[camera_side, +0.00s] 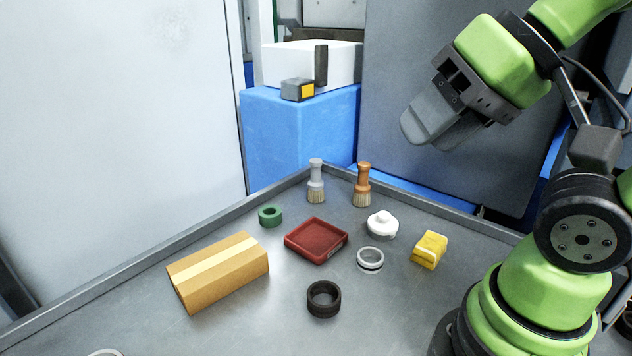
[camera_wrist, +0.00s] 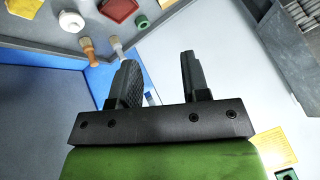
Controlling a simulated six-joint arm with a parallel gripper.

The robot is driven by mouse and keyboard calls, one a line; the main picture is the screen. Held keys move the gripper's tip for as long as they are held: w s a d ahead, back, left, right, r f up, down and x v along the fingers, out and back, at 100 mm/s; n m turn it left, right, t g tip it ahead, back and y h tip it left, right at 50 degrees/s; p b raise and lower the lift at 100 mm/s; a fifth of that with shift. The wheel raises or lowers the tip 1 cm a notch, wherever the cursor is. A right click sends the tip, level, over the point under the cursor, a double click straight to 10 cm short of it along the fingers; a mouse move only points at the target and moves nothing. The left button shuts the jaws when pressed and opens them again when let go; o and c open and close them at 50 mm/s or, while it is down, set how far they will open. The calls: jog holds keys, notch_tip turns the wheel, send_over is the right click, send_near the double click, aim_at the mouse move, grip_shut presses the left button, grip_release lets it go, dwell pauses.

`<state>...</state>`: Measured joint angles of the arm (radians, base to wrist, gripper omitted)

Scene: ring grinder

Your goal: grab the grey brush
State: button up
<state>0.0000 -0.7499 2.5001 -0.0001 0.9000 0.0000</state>
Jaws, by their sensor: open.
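The grey brush (camera_side: 316,181) stands upright, bristles down, near the back corner of the metal table in the side view. In the wrist view the grey brush (camera_wrist: 117,47) shows beyond the left finger, which hides part of it. An orange-brown brush (camera_side: 362,185) stands just to its right in the side view; it also shows in the wrist view (camera_wrist: 88,50). My gripper (camera_side: 425,130) is up in the air, above and to the right of both brushes, apart from them. Its two fingers (camera_wrist: 158,75) are spread with nothing between them.
Near the brushes lie a green ring (camera_side: 270,215), a red tray (camera_side: 300,249) and a white lidded piece (camera_side: 382,225). A cardboard box (camera_side: 219,280), white ring (camera_side: 370,258), black ring (camera_side: 324,311) and yellow block (camera_side: 429,249) lie further forward. A raised rim (camera_side: 190,236) edges the table.

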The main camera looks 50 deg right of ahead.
aim_at(319, 165)
jog(key=shift+o, duration=0.2)
jog(key=shift+o, duration=1.3)
jog(key=w+d+f+t+h, duration=0.1)
jog(key=w+d+f+h, duration=0.15)
jog(key=w+d, duration=0.6)
jog(key=w+d+f+t+h, duration=0.25)
jog(key=w+d, duration=0.25)
jog(key=w, duration=0.7)
jog(key=w+d+f+n+t+y, duration=0.15)
jog(key=d+f, duration=0.25)
jog(key=f, duration=0.4)
jog(key=w+d+f+n+t, duration=0.1)
jog(key=w+d+f, duration=0.2)
jog(key=f, duration=0.5)
jog(key=shift+r+x, duration=0.2)
jog(key=shift+x, duration=2.1)
jog(key=shift+r+x, duration=0.2)
jog(key=shift+x, duration=2.15)
